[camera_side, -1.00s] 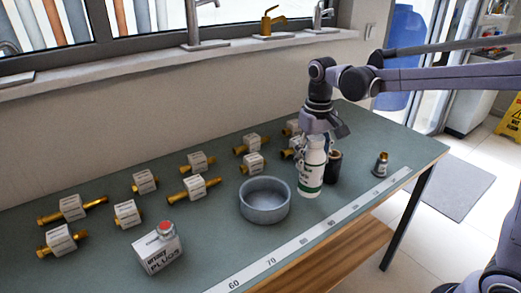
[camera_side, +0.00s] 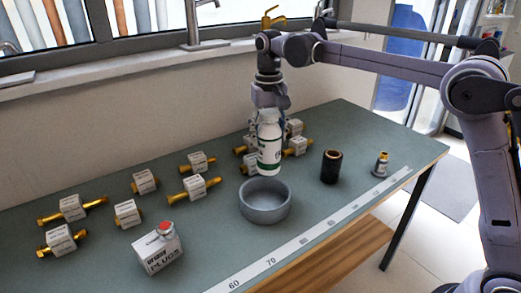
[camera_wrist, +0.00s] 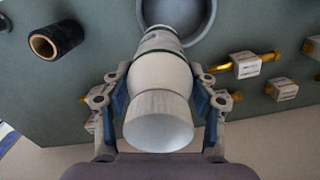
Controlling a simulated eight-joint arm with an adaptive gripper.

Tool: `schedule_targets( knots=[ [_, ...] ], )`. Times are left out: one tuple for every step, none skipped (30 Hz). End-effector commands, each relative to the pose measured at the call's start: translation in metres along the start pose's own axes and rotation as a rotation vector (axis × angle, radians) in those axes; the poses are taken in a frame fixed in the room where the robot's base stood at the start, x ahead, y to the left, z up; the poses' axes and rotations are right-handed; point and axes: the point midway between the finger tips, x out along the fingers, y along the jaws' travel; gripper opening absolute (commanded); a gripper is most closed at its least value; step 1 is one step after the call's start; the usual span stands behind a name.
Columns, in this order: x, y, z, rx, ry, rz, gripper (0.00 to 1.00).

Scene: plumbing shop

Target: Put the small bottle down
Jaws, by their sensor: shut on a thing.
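The small bottle (camera_side: 269,148) is white with a green band and a white cap. My gripper (camera_side: 268,108) is shut on its upper part and holds it upright. In the side view the bottle's lower end appears just behind and above the rim of a round grey bowl (camera_side: 252,208). In the wrist view the bottle (camera_wrist: 160,75) sits between the two fingers of my gripper (camera_wrist: 160,100). It overlaps part of the bowl's rim (camera_wrist: 208,22) there. The bowl looks empty in the side view.
A dark open cylinder (camera_side: 331,167) and a small grey-and-brass fitting (camera_side: 381,164) stand to the right. Several brass fittings with white labelled blocks (camera_side: 195,187) lie left and behind. A white box with a red cap (camera_side: 158,252) is at front left. A measuring strip (camera_side: 300,243) runs along the front edge.

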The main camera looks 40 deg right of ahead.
Motion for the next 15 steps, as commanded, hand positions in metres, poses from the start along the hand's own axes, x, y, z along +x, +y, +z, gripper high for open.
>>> schedule_targets(
  knots=[
    [-0.003, -0.016, -0.006, -0.020, 0.001, 0.000, 0.01],
    [-0.005, -0.024, -0.009, -0.029, 0.002, 0.001, 0.01],
    [-0.007, -0.034, -0.013, -0.042, 0.003, 0.001, 0.01],
    [-0.008, -0.041, -0.015, -0.051, 0.004, 0.001, 0.01],
    [-0.009, -0.049, -0.017, -0.059, 0.005, 0.001, 0.01],
    [-0.010, -0.058, -0.019, -0.071, 0.006, 0.002, 0.01],
    [-0.011, -0.065, -0.020, -0.079, 0.007, 0.002, 0.01],
    [-0.011, -0.071, -0.021, -0.086, 0.008, 0.002, 0.01],
    [-0.012, -0.078, -0.021, -0.096, 0.009, 0.002, 0.01],
    [-0.012, -0.084, -0.022, -0.102, 0.009, 0.002, 0.01],
    [-0.012, -0.088, -0.022, -0.107, 0.010, 0.002, 0.01],
    [-0.012, -0.093, -0.022, -0.114, 0.011, 0.002, 0.01],
    [-0.013, -0.097, -0.022, -0.119, 0.011, 0.002, 0.01],
    [-0.013, -0.100, -0.022, -0.123, 0.011, 0.002, 0.01],
    [-0.013, -0.103, -0.022, -0.127, 0.012, 0.002, 0.01]
  ],
)
